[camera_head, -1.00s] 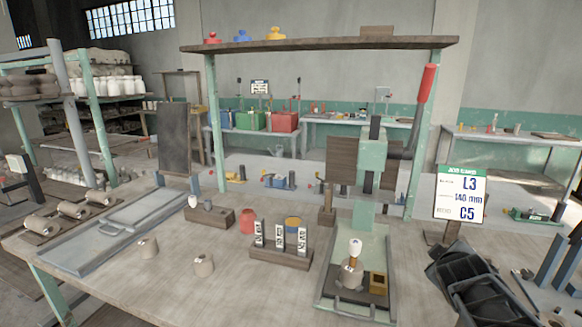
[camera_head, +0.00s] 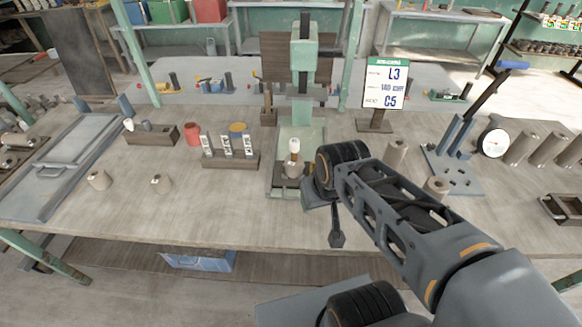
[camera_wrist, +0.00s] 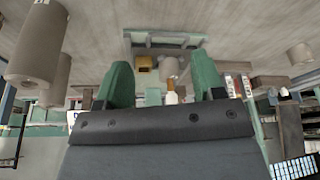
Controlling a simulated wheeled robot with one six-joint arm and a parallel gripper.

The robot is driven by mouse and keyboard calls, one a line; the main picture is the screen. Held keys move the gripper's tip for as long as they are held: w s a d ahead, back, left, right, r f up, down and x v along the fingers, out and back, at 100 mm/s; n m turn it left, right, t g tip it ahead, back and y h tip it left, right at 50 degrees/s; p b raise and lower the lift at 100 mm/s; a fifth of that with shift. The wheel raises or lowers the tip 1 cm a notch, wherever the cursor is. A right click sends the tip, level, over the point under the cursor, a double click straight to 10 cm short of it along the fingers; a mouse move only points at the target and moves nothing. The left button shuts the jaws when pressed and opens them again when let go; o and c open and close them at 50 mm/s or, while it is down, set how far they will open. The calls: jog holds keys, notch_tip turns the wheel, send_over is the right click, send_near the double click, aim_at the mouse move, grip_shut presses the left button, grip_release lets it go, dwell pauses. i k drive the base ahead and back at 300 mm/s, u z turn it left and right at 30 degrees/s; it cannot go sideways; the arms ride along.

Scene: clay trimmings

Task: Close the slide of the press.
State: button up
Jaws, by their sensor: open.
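The press (camera_head: 303,62) is a green column on a green base, standing at the middle of the table. Its slide, a tray with a grey handle bar (camera_wrist: 165,36), shows in the wrist view, pulled out at the front. A clay cylinder (camera_head: 292,169) with a white-topped, orange-necked piece (camera_head: 294,146) and a yellow block (camera_wrist: 145,62) sit at the slide. My gripper (camera_wrist: 163,76) is open, its two green fingers pointing towards the slide and apart from the handle. In the head view my arm covers the right side of the press base; the fingers are hidden there.
A rack with labelled white strips (camera_head: 229,158) stands left of the press. A sign (camera_head: 384,84) stands behind right. Clay cylinders (camera_head: 396,152) stand near my arm on the right. A flat grey tray (camera_head: 60,170) lies at the left.

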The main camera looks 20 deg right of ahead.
aim_at(280, 180)
jog(key=k, duration=0.5)
jog(key=u, duration=2.05)
jog(key=i, duration=1.15)
jog(key=z, duration=2.4)
